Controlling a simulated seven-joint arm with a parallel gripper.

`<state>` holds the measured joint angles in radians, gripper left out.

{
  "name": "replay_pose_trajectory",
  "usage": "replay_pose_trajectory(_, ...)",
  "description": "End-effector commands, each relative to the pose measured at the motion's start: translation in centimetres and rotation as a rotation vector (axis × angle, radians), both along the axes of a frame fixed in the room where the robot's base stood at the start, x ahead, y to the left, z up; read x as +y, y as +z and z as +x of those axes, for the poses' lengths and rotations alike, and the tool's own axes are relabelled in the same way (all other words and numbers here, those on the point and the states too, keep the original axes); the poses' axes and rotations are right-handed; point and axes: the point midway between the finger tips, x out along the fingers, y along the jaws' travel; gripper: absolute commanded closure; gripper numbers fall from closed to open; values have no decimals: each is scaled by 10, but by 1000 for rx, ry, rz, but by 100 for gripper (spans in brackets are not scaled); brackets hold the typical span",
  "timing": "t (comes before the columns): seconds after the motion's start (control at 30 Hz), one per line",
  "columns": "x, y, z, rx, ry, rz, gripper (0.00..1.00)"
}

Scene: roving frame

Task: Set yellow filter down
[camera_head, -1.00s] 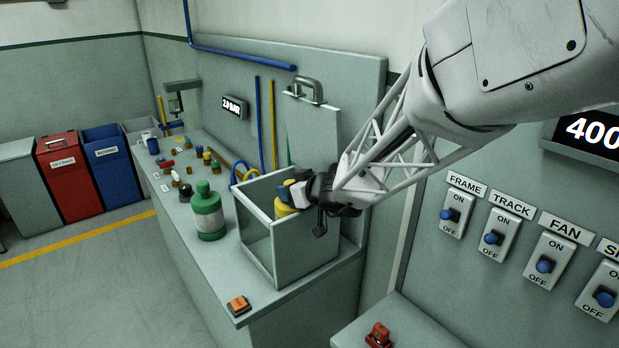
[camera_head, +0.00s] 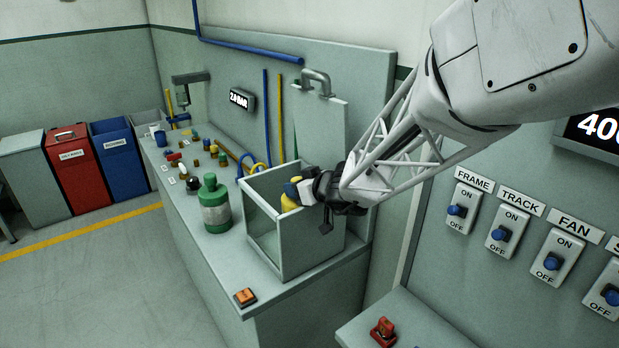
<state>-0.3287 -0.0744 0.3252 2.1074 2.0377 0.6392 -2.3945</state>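The yellow filter (camera_head: 289,194) shows at the tip of my gripper (camera_head: 305,188), at the rim of the open-topped glass-fronted box (camera_head: 312,243) on the bench. My gripper reaches in from the right over the box's right side, and its pale jaw lies against the filter. The jaws appear shut on the filter, though the far finger is hidden. The filter's lower end is hidden behind the box wall, so I cannot tell whether it touches anything below.
A green bottle (camera_head: 214,205) stands left of the box. An orange button (camera_head: 245,297) sits at the bench's front corner. Several small coloured parts lie farther back. A raised lid with a handle (camera_head: 316,80) stands behind the box. Switches line the right wall panel (camera_head: 506,231).

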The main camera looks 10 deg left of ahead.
Motion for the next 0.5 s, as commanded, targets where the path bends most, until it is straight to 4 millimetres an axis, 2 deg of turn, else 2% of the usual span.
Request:
replay_pose_trajectory(0.03, 0, -3, -1, 3, 1, -2, 100)
replay_pose_trajectory(0.07, 0, -4, -1, 5, 0, -3, 59)
replay_pose_trajectory(0.2, -1, -5, -1, 6, 0, -3, 37)
replay_pose_trajectory(0.5, -1, -7, -2, 9, -1, -5, 36)
